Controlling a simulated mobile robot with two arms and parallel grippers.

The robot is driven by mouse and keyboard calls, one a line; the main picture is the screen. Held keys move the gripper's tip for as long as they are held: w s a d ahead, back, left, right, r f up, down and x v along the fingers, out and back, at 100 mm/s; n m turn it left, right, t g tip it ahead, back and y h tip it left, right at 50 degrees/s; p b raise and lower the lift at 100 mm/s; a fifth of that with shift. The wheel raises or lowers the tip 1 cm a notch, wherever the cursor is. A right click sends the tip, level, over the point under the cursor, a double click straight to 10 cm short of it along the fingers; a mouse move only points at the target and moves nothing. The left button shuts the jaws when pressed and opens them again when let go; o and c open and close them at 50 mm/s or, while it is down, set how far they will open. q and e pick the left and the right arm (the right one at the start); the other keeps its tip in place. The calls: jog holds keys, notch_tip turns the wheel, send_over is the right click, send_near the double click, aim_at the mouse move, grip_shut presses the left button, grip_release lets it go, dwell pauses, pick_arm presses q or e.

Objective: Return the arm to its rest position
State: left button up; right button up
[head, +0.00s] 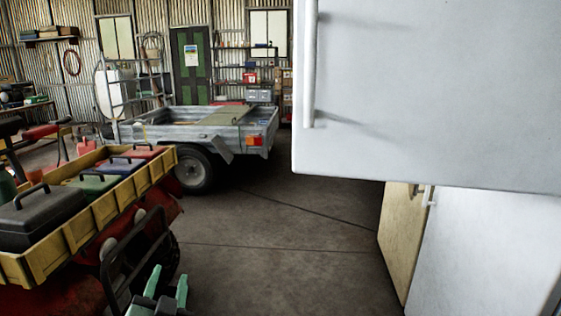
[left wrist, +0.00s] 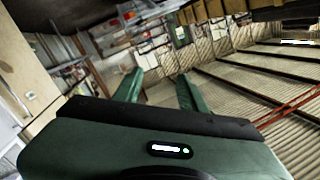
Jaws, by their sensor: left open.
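My left gripper (head: 168,290) shows at the bottom of the head view, left of the middle, low beside the red quad bike. Its two pale green fingers stand apart with nothing between them. In the left wrist view the same gripper (left wrist: 158,92) is open and empty, and its fingers point out toward the shed wall and shelves. Most of the left arm is out of the head view. My right gripper is in neither view.
A yellow quad tray (head: 75,235) holding several toolboxes is close at left. A grey trailer (head: 195,128) stands behind. The middle floor (head: 270,240) is clear.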

pick_arm(q)
jog(key=s+f+n+g+h, duration=0.1)
jog(key=s+f+n+g, duration=0.1)
jog(key=s+f+g, duration=0.85)
jog(key=s+d+f+g+h, duration=0.2)
jog(key=s+f+g+h, duration=0.1)
jog(key=s+f, duration=1.35)
notch_tip(320, 180, down, 22)
jog(key=s+r+g+p, duration=0.1)
jog(key=s+p, duration=0.1)
jog(key=s, duration=0.1)
jog(key=s+a+f+g+p, duration=0.1)
jog(key=s+a+f, duration=0.1)
jog(key=s+f, duration=1.4)
jog(key=shift+s+a+f+g+y, duration=0.3)
jog(key=shift+s+a+f+g, duration=0.1)
jog(key=shift+s, duration=0.35)
jog(key=shift+c, duration=0.5)
jog(key=shift+w, duration=0.1)
